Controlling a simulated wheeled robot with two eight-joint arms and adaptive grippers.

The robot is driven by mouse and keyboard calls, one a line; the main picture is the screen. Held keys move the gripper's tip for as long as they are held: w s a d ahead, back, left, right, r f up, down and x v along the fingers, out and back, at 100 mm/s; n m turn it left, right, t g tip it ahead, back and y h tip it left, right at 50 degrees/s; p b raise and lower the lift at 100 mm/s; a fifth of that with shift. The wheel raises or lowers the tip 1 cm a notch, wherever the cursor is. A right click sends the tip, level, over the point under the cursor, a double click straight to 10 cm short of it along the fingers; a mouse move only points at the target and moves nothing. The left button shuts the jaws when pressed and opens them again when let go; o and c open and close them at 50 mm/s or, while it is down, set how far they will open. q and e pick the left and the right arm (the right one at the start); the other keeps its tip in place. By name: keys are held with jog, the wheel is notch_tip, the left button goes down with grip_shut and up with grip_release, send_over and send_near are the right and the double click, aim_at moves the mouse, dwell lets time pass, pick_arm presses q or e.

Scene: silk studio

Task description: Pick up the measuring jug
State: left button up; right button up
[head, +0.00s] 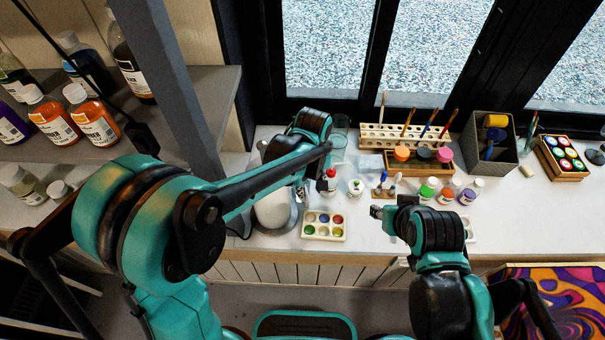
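A clear, see-through vessel (340,143), which looks like the measuring jug, stands at the back of the white worktop near the window. My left wrist is just left of it and partly covers it. My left gripper (300,192) shows only in part below my forearm, beside a white rounded pot; whether its fingers are apart is hidden. My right gripper (378,212) is over the front of the worktop, pointing left, away from the jug. It seems to hold nothing, but its finger gap is too small to make out.
The white pot (272,210) and a paint palette (324,225) are near the front edge. A red-labelled bottle (327,181), small jars (427,190) and a wooden brush rack (410,137) crowd the middle. A grey bin (477,151) is at right. Shelves with bottles are at left.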

aim_at(308, 197)
pick_arm(q)
jog(key=f, duration=0.2)
jog(key=f+b, duration=0.1)
jog(key=shift+s+a, duration=0.1)
jog(key=shift+s, duration=0.15)
jog(key=f, duration=0.1)
jog(key=f+b, duration=0.1)
jog(key=f, duration=0.2)
jog(key=shift+w+a+b, duration=0.3)
jog(key=shift+w+a, duration=0.05)
jog(key=shift+w, duration=0.05)
jog(key=shift+f, duration=0.2)
grip_shut()
pick_arm(e)
jog(key=shift+s+f, duration=0.2)
jog(key=shift+f, duration=0.4)
jog(key=shift+s+f, duration=0.15)
jog(key=shift+f, duration=0.45)
